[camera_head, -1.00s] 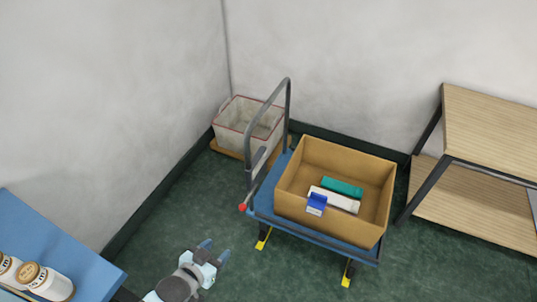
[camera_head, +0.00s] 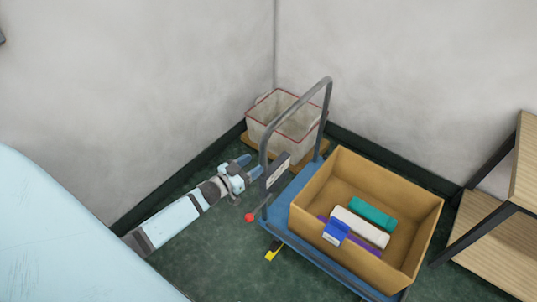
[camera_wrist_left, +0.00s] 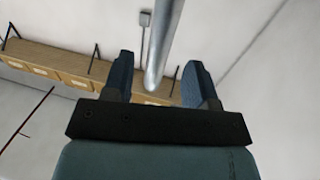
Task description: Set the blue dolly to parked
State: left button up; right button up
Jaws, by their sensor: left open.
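The blue dolly (camera_head: 284,202) stands on the green floor, its grey tube handle (camera_head: 296,103) upright at its left end. A small plate is on the handle's near post. A red knob (camera_head: 250,217) and a yellow pedal (camera_head: 272,251) show at the dolly's near left corner. My left gripper (camera_head: 252,166) is open, just left of the handle. In the left wrist view, a grey tube (camera_wrist_left: 167,40) runs down between the open fingers (camera_wrist_left: 159,82) with gaps on both sides; contact is not visible. My right gripper is out of view.
A cardboard box (camera_head: 320,182) on the dolly holds a teal item, a white roll, and blue and purple items. A pale red-rimmed bin (camera_head: 266,106) stands in the corner behind the handle. A wooden shelf unit (camera_head: 494,247) is at the right. Walls close in behind.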

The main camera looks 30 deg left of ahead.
pick_arm(q)
jog(key=x, duration=0.7)
jog(key=shift+f, duration=0.1)
grip_shut()
